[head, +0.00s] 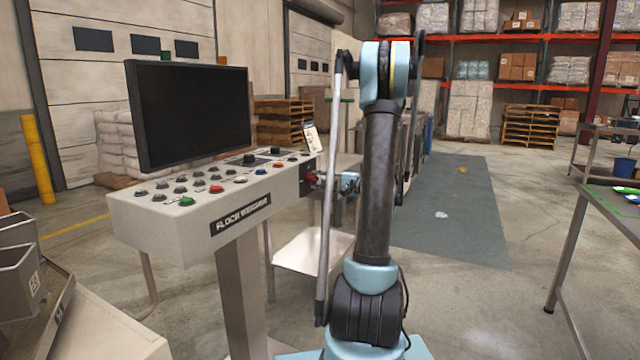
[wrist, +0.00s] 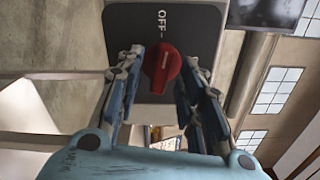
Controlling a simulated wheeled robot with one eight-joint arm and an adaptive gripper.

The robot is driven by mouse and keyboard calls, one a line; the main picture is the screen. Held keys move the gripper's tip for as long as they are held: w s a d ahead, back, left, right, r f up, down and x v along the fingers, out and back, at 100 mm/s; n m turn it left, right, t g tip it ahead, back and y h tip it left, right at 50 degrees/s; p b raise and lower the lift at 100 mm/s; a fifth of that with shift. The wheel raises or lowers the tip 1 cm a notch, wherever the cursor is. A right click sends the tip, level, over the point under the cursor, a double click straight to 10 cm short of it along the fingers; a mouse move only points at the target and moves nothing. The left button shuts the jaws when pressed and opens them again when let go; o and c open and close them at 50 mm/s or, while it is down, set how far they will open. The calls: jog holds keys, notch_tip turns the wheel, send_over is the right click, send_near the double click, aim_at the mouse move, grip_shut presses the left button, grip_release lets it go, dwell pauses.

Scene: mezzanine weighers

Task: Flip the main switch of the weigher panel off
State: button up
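The weigher panel (head: 190,225) is a pale console on a post, labelled FLOOR WEIGHER on its front. The main switch is a red rotary knob (wrist: 161,68) on a black plate (wrist: 185,25) on the panel's right end; it also shows small in the head view (head: 309,177). The plate reads OFF above the knob in the wrist view. The knob's pale mark is roughly in line with that label, slightly tilted. My gripper (wrist: 163,70) is open, with one finger on each side of the knob. I cannot tell whether either finger touches it.
A dark monitor (head: 190,112) stands on the panel, behind several coloured buttons. Grey bins (head: 18,270) stand at the lower left. A table (head: 575,225) is at the right edge. The floor beyond my arm, with a grey-green mat (head: 450,210), is mostly clear.

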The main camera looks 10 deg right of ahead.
jog(key=shift+w+a, duration=0.2)
jog(key=shift+a, duration=0.1)
jog(key=shift+c, duration=0.2)
grip_shut()
jog(key=shift+s+f+n, duration=0.1)
jog(key=shift+n, duration=1.3)
jog(key=shift+o, duration=0.2)
grip_release()
